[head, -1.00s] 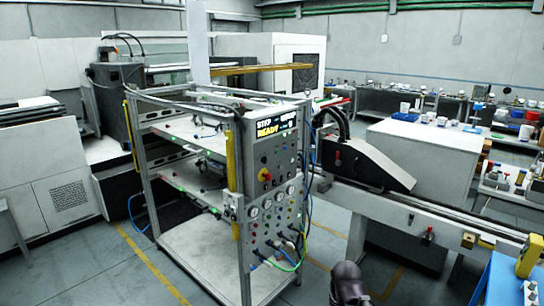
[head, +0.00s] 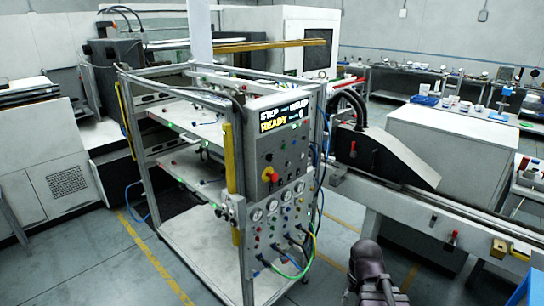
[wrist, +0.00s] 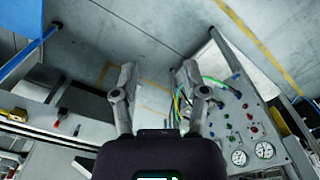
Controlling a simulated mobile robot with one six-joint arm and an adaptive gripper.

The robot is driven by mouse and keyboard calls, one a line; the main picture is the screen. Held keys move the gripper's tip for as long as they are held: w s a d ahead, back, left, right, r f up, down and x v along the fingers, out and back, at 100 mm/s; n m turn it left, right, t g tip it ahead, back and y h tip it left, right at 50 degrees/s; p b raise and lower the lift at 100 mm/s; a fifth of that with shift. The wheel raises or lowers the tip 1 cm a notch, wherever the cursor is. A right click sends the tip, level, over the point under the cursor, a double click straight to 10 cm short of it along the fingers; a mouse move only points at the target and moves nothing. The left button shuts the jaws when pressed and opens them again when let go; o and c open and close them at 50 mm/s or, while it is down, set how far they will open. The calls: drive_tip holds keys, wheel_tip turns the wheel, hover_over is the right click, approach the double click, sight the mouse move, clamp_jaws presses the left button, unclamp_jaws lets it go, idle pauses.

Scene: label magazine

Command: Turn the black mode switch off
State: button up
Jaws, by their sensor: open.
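The control panel (head: 283,140) is on the front of an aluminium frame rack, with a lit display (head: 284,115) reading READY. A small dark knob (head: 268,157), which may be the black mode switch, sits above the red emergency button (head: 270,174); its setting is too small to tell. My gripper shows at the bottom of the head view, right of the panel and apart from it. In the wrist view my gripper (wrist: 159,72) is open and empty, its two fingers pointing over the floor. The lower panel with gauges (wrist: 240,140) is right of the fingers; the switch is not seen there.
Blue, green and yellow hoses (head: 300,262) loop out from the lower panel near my arm. A rail with a dark sloped cover (head: 385,158) runs to the right of the rack. Open floor (head: 120,270) lies in front of the rack.

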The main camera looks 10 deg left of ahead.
drive_tip(key=shift+w, duration=0.15)
drive_tip(key=shift+a, duration=0.1)
drive_tip(key=o, duration=0.4)
drive_tip(key=shift+a, duration=0.1)
drive_tip(key=shift+c, duration=0.2)
drive_tip(key=m+t+y+p, duration=0.4)
drive_tip(key=m+t+y, duration=0.75)
drive_tip(key=y, duration=0.25)
approach(270, 158)
drive_tip(key=shift+m+g, duration=0.25)
drive_tip(key=shift+g, duration=0.1)
drive_tip(key=v, duration=0.4)
drive_tip(key=shift+w+d, duration=0.25)
drive_tip(key=shift+d, duration=0.25)
drive_tip(key=shift+a, duration=0.1)
drive_tip(key=x, duration=1.3)
drive_tip(key=shift+w+a+r, duration=0.1)
drive_tip(key=shift+w+a, duration=0.1)
drive_tip(key=shift+a, duration=0.05)
